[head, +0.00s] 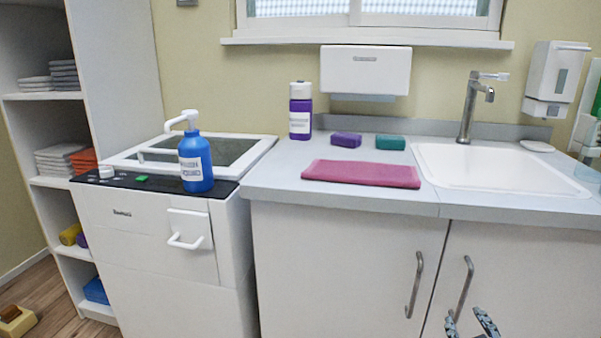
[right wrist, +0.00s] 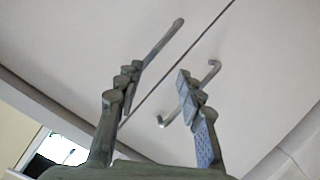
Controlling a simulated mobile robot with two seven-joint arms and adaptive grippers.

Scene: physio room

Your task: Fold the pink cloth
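The pink cloth (head: 361,173) lies flat as a long, narrow, folded-looking strip on the grey counter, left of the sink. My right gripper (head: 468,324) shows at the bottom edge of the head view, in front of the cabinet doors and well below the cloth. In the right wrist view its two fingers (right wrist: 153,92) stand apart with nothing between them, and cabinet handles show beyond. The cloth is not in the right wrist view. My left gripper is not in view.
A purple block (head: 346,140) and a green block (head: 390,142) lie behind the cloth. A purple-labelled bottle (head: 300,112) stands at the back. A blue pump bottle (head: 195,160) stands on the white unit at left. The sink (head: 495,170) is right, with a tap (head: 469,105).

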